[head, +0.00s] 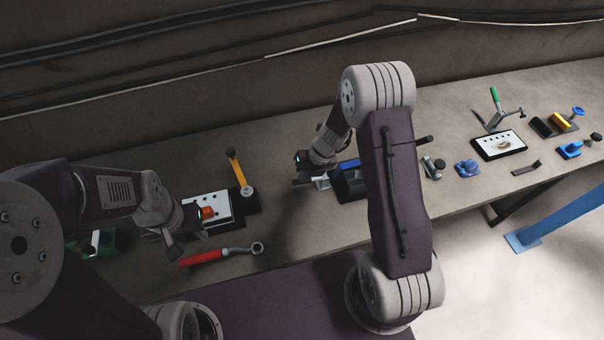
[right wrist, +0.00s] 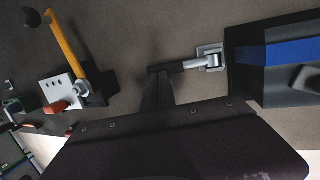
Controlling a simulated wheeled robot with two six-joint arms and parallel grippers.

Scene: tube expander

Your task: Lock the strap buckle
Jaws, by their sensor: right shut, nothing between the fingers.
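The black block with a blue strap (head: 350,182) stands mid-bench in the head view, partly hidden behind my right arm. It also fills the right edge of the right wrist view (right wrist: 285,62). A silver metal buckle piece (right wrist: 208,58) sits at its left side, with a short bar pointing left; it also shows in the head view (head: 322,183). My right gripper (right wrist: 163,70) is shut and empty, its tip at the bar's left end; whether they touch is unclear. My left gripper (head: 172,240) is near the bench's left part; its jaw opening is unclear.
A white plate with an orange block (head: 208,211) and a yellow-handled lever (head: 236,168) stand left of the buckle. A red-handled wrench (head: 220,254) lies near the front edge. Several tools and a tablet-like board (head: 499,145) occupy the right bench.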

